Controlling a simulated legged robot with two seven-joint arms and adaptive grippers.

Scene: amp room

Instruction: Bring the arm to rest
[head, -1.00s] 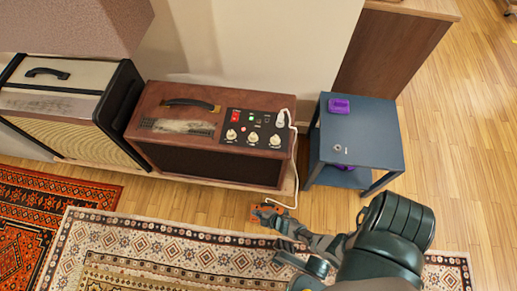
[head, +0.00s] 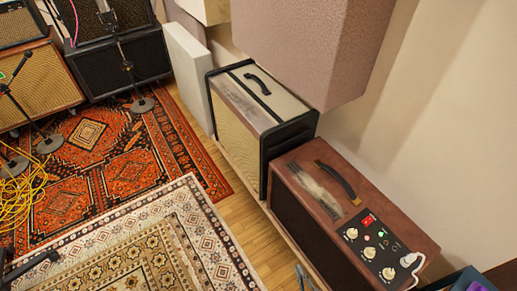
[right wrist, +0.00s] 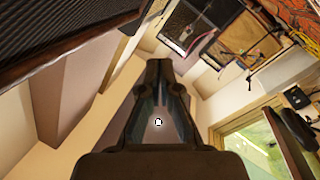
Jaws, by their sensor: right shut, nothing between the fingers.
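My right gripper (right wrist: 158,68) shows in the middle of the right wrist view. Its fingers are together and nothing is between them. In the head view only a small grey part of my right gripper (head: 303,278) shows at the bottom edge, in front of the brown amp (head: 335,225). Most of the right arm is out of that view. The amp has a red switch (head: 367,221), pale knobs and a white plug (head: 408,260) in its panel. I do not clearly see my left gripper.
A cream amp (head: 262,98) stands beside the brown one, below a pinkish block (head: 300,50) on the wall. Patterned rugs (head: 165,245), microphone stands (head: 142,104) and yellow cables (head: 22,190) lie to the left. A blue-grey side table (head: 465,280) shows at bottom right.

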